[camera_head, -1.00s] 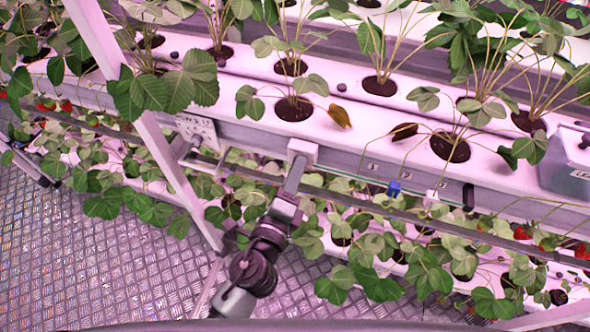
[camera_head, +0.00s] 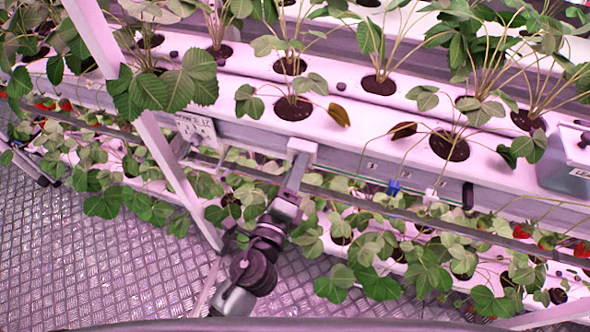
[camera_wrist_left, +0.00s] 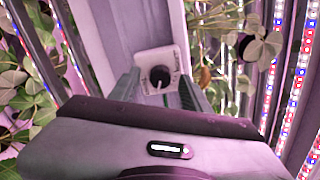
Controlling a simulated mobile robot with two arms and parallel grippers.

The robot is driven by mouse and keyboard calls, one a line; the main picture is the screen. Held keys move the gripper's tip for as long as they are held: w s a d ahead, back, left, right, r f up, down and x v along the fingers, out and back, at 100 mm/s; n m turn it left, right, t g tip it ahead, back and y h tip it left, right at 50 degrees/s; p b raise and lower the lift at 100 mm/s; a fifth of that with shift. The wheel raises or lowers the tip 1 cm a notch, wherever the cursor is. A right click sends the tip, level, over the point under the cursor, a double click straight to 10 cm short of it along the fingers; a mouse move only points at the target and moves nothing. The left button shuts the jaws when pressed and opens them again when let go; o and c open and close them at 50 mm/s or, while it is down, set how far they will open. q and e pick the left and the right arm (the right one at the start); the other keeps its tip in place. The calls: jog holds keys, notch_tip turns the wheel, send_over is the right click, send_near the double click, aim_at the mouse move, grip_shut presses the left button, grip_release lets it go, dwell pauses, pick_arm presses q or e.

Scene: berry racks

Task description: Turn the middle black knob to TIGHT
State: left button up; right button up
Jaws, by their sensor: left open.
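A round black knob (camera_wrist_left: 160,76) sits on a white plate in the left wrist view, with a white pointer mark on it and small print beside it that I cannot read. In the head view a white block (camera_head: 302,147) on the front of the upper rack is at the end of my left gripper (camera_head: 293,178); the knob itself is hidden there. In the left wrist view my left gripper (camera_wrist_left: 160,92) is open, with one finger on either side of the knob. I cannot tell whether they touch it. My right gripper is not in view.
The upper white trough (camera_head: 350,125) holds strawberry plants above my gripper. A rail (camera_head: 375,203) runs below it, with lower plants beneath. A slanted white post (camera_head: 165,150) stands left of my arm. A clear box (camera_head: 567,165) is at far right. The metal floor (camera_head: 120,270) is open at lower left.

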pick_arm(q)
jog(key=b+v, duration=0.3)
jog(key=v, duration=0.4)
jog(key=shift+s, duration=0.35)
jog(key=shift+a, duration=0.1)
jog(key=s+a+f+n+g+y, duration=0.1)
jog(key=s+a+f+n+g, duration=0.15)
jog(key=f, duration=0.95)
jog(key=s+a+f+n+g+y, duration=0.1)
jog(key=a+f+n+g, duration=0.25)
jog(key=f, duration=0.85)
jog(key=s+a+f+n+g+y, duration=0.2)
jog(key=a+f+n, duration=0.15)
jog(key=f, duration=0.85)
jog(key=s+a+f+n+g, duration=0.4)
jog(key=s+f+n, duration=0.3)
jog(key=s+f, duration=0.3)
jog(key=s+a+f+n+g+y, duration=0.1)
jog(key=s+a+f+n+g, duration=0.3)
jog(key=s+f, duration=0.5)
jog(key=s+a+n, duration=0.2)
jog(key=s+a, duration=0.1)
jog(key=s, duration=0.4)
jog(key=shift+a+f+n+y, duration=0.2)
jog(key=shift+f+n+y, duration=0.1)
jog(key=shift+f+n, duration=0.05)
